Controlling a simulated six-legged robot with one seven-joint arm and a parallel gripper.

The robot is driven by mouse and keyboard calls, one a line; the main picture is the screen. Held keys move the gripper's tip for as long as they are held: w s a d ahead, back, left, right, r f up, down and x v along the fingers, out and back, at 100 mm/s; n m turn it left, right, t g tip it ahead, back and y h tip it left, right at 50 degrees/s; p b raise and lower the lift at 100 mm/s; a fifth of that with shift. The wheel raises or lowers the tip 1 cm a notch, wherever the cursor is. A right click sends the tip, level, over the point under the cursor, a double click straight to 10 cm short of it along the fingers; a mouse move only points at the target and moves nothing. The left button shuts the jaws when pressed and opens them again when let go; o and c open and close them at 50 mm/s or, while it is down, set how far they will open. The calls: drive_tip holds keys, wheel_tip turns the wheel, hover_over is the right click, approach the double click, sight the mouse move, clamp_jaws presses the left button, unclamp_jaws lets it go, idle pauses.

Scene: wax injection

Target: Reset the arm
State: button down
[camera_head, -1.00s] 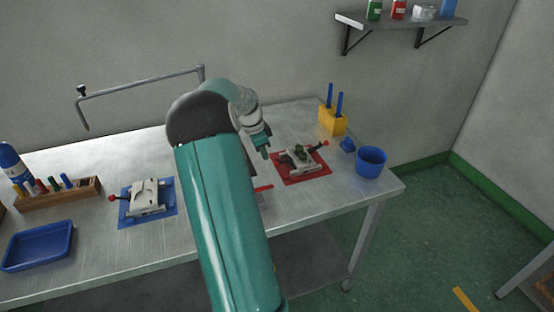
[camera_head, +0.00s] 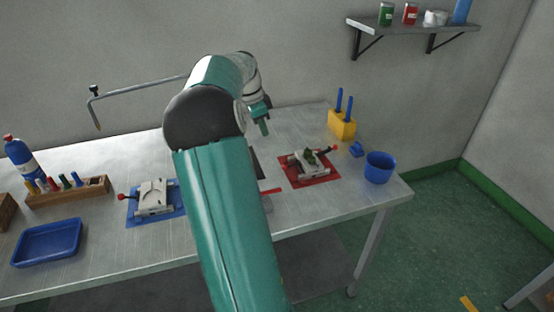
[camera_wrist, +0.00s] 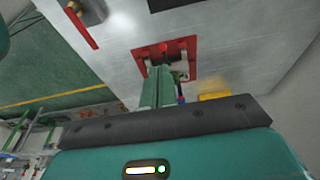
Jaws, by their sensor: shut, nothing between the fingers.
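My gripper (camera_head: 263,122) hangs above the metal table (camera_head: 100,215), to the left of the red mat and higher than it. It is shut and empty. In the wrist view my gripper (camera_wrist: 160,90) points toward the red mat (camera_wrist: 142,68) and covers part of the fixture on it. In the head view the red mat (camera_head: 322,181) carries a grey clamp fixture (camera_head: 303,165) with a red-tipped handle and a dark green piece in it. My arm hides the middle of the table.
A blue mat (camera_head: 138,218) with another fixture (camera_head: 153,194), a blue tray (camera_head: 48,243), a wooden rack (camera_head: 65,193) and a blue bottle (camera_head: 22,157) are at left. A yellow holder (camera_head: 341,125) and blue cup (camera_head: 379,168) are at right. A shelf (camera_head: 420,27) is above.

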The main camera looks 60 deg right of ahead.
idle(0.3)
drive_tip(key=w+a+r+n+t, duration=0.2)
drive_tip(key=a+r+n, duration=0.15)
drive_tip(key=a, duration=0.65)
drive_tip(key=w+a+r+n+t, duration=0.15)
drive_tip(key=a+n, duration=0.35)
drive_tip(key=a, duration=0.5)
drive_tip(key=w+a+r+n+t, duration=0.1)
drive_tip(key=w+a+r+n, duration=0.3)
drive_tip(key=a, duration=0.6)
drive_tip(key=s+a+f+n+t, duration=0.1)
drive_tip(key=s+a+n, duration=0.3)
drive_tip(key=a, duration=0.3)
drive_tip(key=s+a+f+n+t+y, duration=0.1)
drive_tip(key=s+a+n, duration=0.3)
drive_tip(key=a, duration=0.4)
drive_tip(key=s+a+f+n+t+y, duration=0.1)
drive_tip(key=s+a+f+n, duration=0.1)
drive_tip(key=s+a+n, duration=0.2)
drive_tip(key=a+n, duration=0.2)
drive_tip(key=a, duration=0.2)
drive_tip(key=shift+s+a, duration=0.25)
drive_tip(key=shift+d, duration=0.25)
